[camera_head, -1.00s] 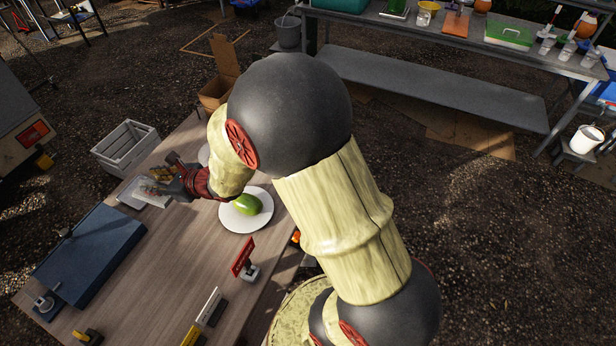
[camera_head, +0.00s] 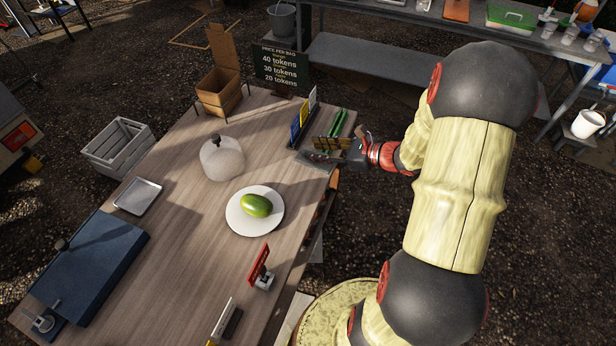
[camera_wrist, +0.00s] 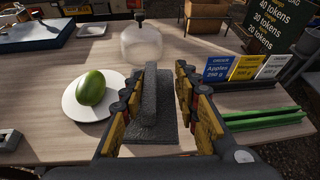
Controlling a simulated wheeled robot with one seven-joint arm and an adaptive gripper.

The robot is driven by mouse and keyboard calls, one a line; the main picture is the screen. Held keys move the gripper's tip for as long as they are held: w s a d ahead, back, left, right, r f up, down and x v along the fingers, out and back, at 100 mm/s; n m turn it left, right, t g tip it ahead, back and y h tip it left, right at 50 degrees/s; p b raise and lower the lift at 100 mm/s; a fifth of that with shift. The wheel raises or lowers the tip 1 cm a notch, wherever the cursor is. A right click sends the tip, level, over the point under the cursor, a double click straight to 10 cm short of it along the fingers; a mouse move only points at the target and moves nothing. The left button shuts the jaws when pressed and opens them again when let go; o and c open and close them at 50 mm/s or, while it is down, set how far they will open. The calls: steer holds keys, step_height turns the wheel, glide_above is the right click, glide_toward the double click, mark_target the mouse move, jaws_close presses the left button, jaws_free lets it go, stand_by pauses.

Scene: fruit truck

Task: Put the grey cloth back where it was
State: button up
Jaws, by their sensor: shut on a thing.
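The grey cloth (camera_wrist: 148,118) is between my gripper's fingers (camera_wrist: 158,85) in the wrist view. Part of it stands up as a dark ridge, and the rest spreads low at the table's right side. In the head view, my gripper (camera_head: 335,146) is at the table's right edge, and a little of the cloth (camera_head: 314,164) shows beside it. My gripper is shut on the cloth. The fingers hide some of the cloth, and I cannot tell whether its whole lower part rests on the table.
A glass dome (camera_head: 222,160) and a white plate (camera_head: 238,218) with a green mango (camera_head: 256,206) are left of my gripper. A metal tray (camera_head: 138,196) lies empty farther left.

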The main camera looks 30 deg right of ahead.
steer(key=s+d+f+n+y, duration=0.1)
steer(key=s+d+f, duration=0.15)
steer(key=s, duration=0.45)
steer(key=b, duration=0.6)
glide_above(309, 172)
steer(key=shift+g, duration=0.3)
steer(key=f, duration=0.6)
steer(key=s+f, duration=0.1)
steer(key=f, duration=0.1)
steer(key=shift+f, duration=0.4)
steer(key=shift+w+a+f+b, duration=0.1)
steer(key=shift+w+f+b, duration=0.3)
steer(key=shift+f, duration=0.6)
steer(key=shift+w+f+b, duration=0.1)
steer(key=shift+f+b, duration=0.45)
steer(key=shift+f, duration=0.4)
steer(key=shift+f, duration=0.15)
steer(key=o, duration=1.2)
steer(key=shift+o, duration=0.2)
